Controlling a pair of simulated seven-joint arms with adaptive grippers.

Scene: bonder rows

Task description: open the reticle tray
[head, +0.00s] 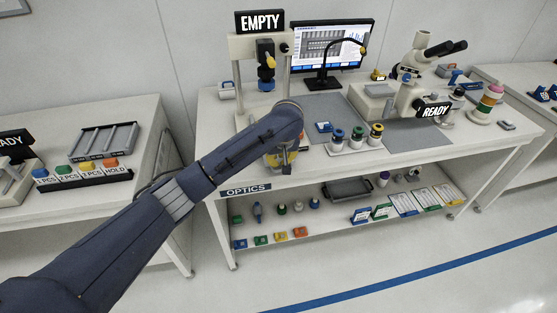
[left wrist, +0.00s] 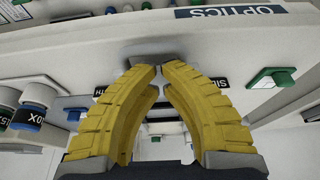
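I cannot pick out the reticle tray for certain. In the left wrist view, a small grey handle-like piece (left wrist: 152,50) stands at a pale front panel (left wrist: 75,42), just beyond my left fingertips. My left gripper (left wrist: 159,70) has yellow fingers that lean together, with their tips almost meeting at this piece. Whether they hold it, I cannot tell. In the head view my left gripper (head: 281,157) is at the front edge of the middle bench (head: 225,168), partly hidden by my forearm. My right gripper is not in view.
The bench carries an EMPTY sign (head: 260,21), a monitor (head: 331,45), several spools (head: 357,136) and a microscope (head: 420,55). Below, an OPTICS shelf (head: 340,229) holds small parts. A side bench (head: 85,195) stands left. The floor in front is clear.

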